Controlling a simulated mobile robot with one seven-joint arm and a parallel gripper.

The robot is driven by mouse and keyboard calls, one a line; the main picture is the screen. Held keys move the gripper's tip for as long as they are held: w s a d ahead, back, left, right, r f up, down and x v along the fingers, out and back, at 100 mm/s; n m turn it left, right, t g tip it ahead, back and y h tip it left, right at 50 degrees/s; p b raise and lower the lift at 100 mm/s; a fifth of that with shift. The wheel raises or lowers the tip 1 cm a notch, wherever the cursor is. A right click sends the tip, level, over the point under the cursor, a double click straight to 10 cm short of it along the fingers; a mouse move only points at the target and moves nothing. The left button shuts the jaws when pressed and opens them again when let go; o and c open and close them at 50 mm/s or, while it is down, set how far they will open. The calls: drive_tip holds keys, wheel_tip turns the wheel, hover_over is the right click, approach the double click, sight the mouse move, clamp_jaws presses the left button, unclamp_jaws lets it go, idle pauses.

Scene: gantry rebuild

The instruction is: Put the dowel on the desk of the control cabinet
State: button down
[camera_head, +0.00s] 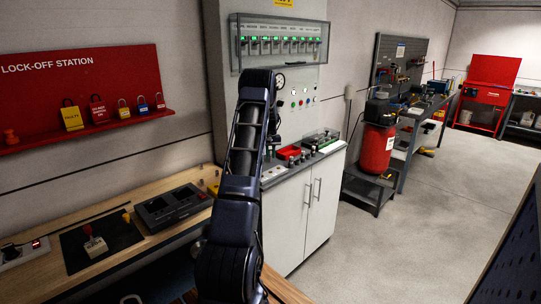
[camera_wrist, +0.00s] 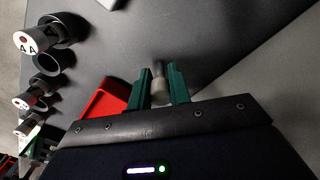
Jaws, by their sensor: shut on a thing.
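The dowel (camera_wrist: 158,88) is a short, pale grey-brown peg with a darker tip. In the wrist view it stands between the two green fingers of my gripper (camera_wrist: 160,76), which is shut on it. The grey desk (camera_wrist: 205,35) of the control cabinet lies under the gripper. I cannot tell whether the dowel touches it. In the head view the control cabinet (camera_head: 290,227) has white doors and its desk top (camera_head: 330,149) is partly behind my arm.
A red tray (camera_wrist: 100,107) lies close left of the fingers and also shows in the head view (camera_head: 289,152). Several round, labelled parts (camera_wrist: 30,42) stand along the left of the wrist view. Bare desk shows ahead of the fingers. A wooden bench (camera_head: 150,240) stands left of the cabinet.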

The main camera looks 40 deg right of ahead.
drive_tip(key=shift+f, duration=0.1)
drive_tip(key=c, duration=1.3)
unclamp_jaws()
drive_tip(key=shift+r, duration=3.9)
